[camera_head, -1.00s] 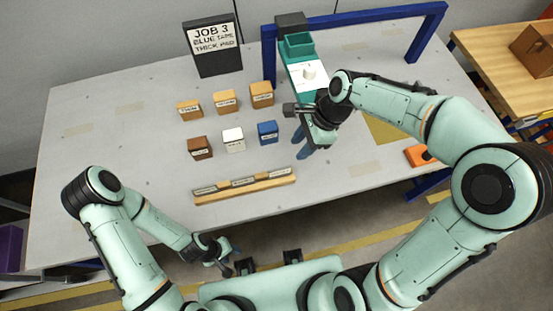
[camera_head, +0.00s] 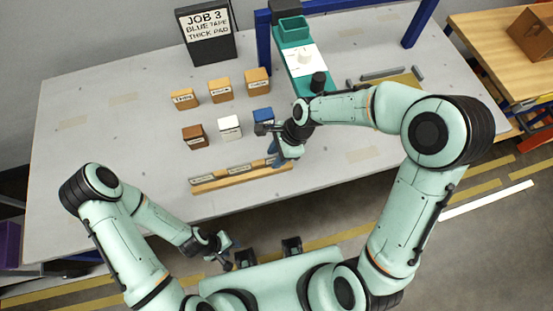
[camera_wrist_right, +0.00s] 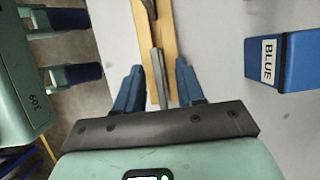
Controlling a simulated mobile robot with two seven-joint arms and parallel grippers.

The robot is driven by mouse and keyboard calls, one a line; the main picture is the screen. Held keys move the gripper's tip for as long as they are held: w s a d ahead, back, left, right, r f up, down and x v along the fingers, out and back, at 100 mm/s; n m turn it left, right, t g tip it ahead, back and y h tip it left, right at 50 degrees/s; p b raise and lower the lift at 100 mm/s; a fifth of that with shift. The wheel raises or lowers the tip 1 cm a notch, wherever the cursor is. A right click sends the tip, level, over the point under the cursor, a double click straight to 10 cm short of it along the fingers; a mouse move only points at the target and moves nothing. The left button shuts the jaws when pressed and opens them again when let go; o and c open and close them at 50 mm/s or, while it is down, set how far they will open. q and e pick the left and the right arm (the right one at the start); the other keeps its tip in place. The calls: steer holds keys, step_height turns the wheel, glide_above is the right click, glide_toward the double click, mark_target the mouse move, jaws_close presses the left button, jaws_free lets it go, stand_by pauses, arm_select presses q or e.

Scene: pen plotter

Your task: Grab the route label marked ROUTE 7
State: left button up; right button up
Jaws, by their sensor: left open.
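A long wooden rack (camera_head: 232,180) lies near the table's front edge with small labelled pieces along its top, including a left one (camera_head: 202,177) and a middle one (camera_head: 237,169). Their print is too small to read, so I cannot tell which is ROUTE 7. My right gripper (camera_head: 284,160) is at the rack's right end and partly hides it. In the right wrist view, its blue fingers (camera_wrist_right: 159,68) are apart, with the rack (camera_wrist_right: 165,45) and a grey upright piece (camera_wrist_right: 158,75) between them. My left gripper (camera_head: 226,257) is open and empty, in front of the table.
A blue block (camera_head: 263,116) marked BLUE (camera_wrist_right: 268,58) stands close to the right gripper, beside white (camera_head: 230,127) and brown (camera_head: 194,136) blocks. Several tan blocks (camera_head: 221,90) stand behind. The teal plotter (camera_head: 293,32) and JOB 3 sign (camera_head: 208,52) are at the back. The table's left is clear.

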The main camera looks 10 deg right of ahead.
jaws_close()
steer(key=shift+r, duration=0.1)
